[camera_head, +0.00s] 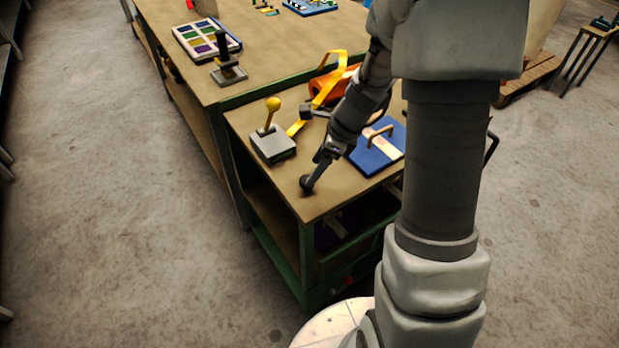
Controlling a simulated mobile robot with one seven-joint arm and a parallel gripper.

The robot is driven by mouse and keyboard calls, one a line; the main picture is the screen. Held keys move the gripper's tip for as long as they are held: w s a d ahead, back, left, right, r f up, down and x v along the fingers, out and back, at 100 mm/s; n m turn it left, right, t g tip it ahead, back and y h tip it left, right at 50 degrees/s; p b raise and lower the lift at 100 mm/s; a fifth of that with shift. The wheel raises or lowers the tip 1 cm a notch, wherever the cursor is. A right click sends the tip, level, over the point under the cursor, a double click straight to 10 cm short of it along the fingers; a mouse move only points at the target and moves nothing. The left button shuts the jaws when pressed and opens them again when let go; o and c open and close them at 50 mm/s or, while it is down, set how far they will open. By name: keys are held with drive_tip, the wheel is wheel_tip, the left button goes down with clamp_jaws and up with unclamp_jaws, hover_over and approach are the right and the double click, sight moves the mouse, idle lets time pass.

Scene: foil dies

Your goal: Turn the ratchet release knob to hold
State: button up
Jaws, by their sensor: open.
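A small dark round knob (306,184) sits near the front corner of the lower bench; no label or pointer on it can be read, so I cannot tell its setting or whether it is the ratchet release knob. My gripper (314,174) reaches down from the upper right, open, with its fingertips at or just above this knob. I cannot tell whether they touch it or are around it. A yellow-ball lever (273,106) stands on a grey box (273,146) to the left of my gripper.
A blue board (364,160) with a handle lies right of my gripper. A yellow strap (326,88) and an orange object (321,92) lie behind it. A black-handled tool (226,68) and a colour tray (190,41) stand on the higher bench. The floor at left is clear.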

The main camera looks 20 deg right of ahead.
drive_tip(key=shift+b+x, duration=0.35)
drive_tip(key=shift+x, duration=1.8)
drive_tip(key=shift+c, duration=0.3)
clamp_jaws()
